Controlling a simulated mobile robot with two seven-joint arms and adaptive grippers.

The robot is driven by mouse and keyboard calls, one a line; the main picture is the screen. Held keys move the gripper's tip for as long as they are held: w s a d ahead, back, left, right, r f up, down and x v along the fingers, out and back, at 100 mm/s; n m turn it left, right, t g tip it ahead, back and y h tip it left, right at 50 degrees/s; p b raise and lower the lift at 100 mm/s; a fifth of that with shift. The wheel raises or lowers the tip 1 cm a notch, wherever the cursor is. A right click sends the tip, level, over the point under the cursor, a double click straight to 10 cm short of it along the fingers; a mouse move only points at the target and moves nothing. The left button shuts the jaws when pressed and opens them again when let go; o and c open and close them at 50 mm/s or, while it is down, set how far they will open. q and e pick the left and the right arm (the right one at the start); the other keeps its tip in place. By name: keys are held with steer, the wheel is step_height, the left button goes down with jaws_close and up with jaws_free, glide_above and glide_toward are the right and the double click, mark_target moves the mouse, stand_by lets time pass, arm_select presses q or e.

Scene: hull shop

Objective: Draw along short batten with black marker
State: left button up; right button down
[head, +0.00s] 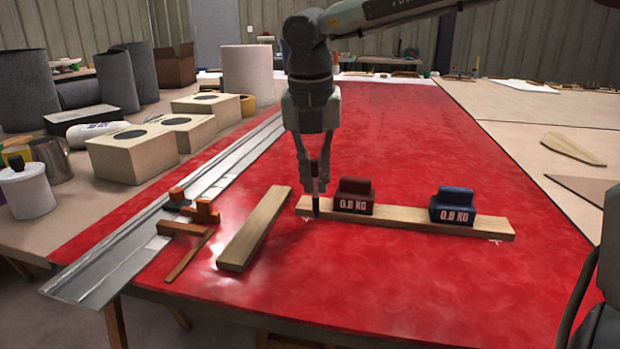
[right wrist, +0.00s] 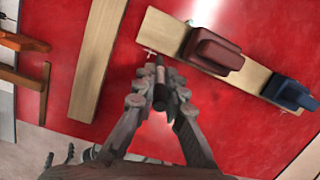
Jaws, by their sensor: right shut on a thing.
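My right gripper (head: 315,168) is shut on a black marker (head: 315,184), held upright with its lower end at the front edge of a wooden batten (head: 408,219), near its left end. I cannot tell whether the tip touches the red surface. The marker (right wrist: 160,88) also shows between the fingers in the right wrist view. A dark red weight (head: 354,196) and a dark blue weight (head: 453,205) sit on this batten. Another wooden batten (head: 253,230) lies loose to the left, set at an angle. My left gripper is not in view.
Small white marks (head: 497,241) show by the weighted batten's ends. A long metal straightedge (head: 165,215) and orange-brown wooden clamp-like pieces (head: 190,215) lie left of the loose batten. Pale blocks (head: 130,153) stand farther left. The red surface behind and in front of the weighted batten is clear.

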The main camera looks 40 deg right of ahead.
steer(key=shift+s+d, duration=0.1)
steer(key=shift+s+d+b, duration=0.45)
steer(key=shift+s, duration=0.1)
steer(key=shift+s+d, duration=0.1)
steer(key=shift+s+d+b, duration=0.35)
steer(key=shift+s+d, duration=0.05)
steer(key=shift+s, duration=0.1)
steer(key=shift+d, duration=0.1)
steer(key=shift+s+d+b, duration=0.3)
steer(key=shift+s+d, duration=0.1)
steer(key=shift+s, duration=0.15)
steer(key=shift+s+d, duration=0.1)
steer(key=shift+s+d, duration=0.2)
steer(key=shift+s, duration=0.05)
steer(key=shift+s+d+b, duration=0.1)
steer(key=shift+s+b, duration=0.05)
steer(key=shift+b, duration=0.15)
